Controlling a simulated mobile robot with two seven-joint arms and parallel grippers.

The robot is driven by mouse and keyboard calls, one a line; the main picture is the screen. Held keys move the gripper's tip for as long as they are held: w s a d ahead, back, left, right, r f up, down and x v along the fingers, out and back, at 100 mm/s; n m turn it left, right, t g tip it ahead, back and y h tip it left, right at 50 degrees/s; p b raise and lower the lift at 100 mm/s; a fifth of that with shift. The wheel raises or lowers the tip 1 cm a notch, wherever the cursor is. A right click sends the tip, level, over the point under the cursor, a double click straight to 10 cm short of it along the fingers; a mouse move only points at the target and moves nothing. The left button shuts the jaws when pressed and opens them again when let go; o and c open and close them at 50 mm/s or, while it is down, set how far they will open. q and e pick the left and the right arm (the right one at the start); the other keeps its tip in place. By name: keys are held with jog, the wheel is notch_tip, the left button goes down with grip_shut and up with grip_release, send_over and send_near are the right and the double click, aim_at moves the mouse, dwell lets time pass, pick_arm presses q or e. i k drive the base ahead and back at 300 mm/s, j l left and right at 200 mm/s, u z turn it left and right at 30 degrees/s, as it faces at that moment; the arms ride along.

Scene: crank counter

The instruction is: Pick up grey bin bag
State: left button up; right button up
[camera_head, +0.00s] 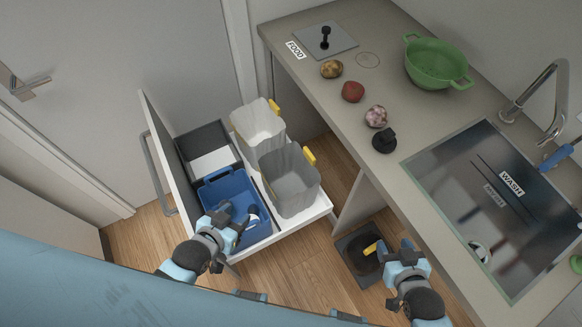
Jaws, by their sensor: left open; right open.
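The grey bin bag (289,188) lines a bin in the open drawer, nearer me than the paler one, with a yellow tab (309,155) at its upper right edge. A whiter bag or bin (257,133), also with a yellow tab, stands behind it. My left gripper (238,222) is open over the blue bin (219,187), left of and apart from the grey bag. My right gripper (391,252) is open below the counter edge, right of the grey bag and well apart from it. The bottom of the grey bag is hidden.
The drawer (312,214) stands pulled out beside the counter (323,82). A dark square with a yellow piece (370,249) lies by my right gripper. The counter bears a green colander (437,63), vegetables, a dark knob and a sink (499,200). Wood floor is bare between drawer and dark square.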

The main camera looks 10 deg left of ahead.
aim_at(290, 179)
jog(key=k+j+u, duration=0.65)
jog(key=j+u, duration=0.2)
jog(key=j, duration=0.15)
jog(key=z, duration=0.9)
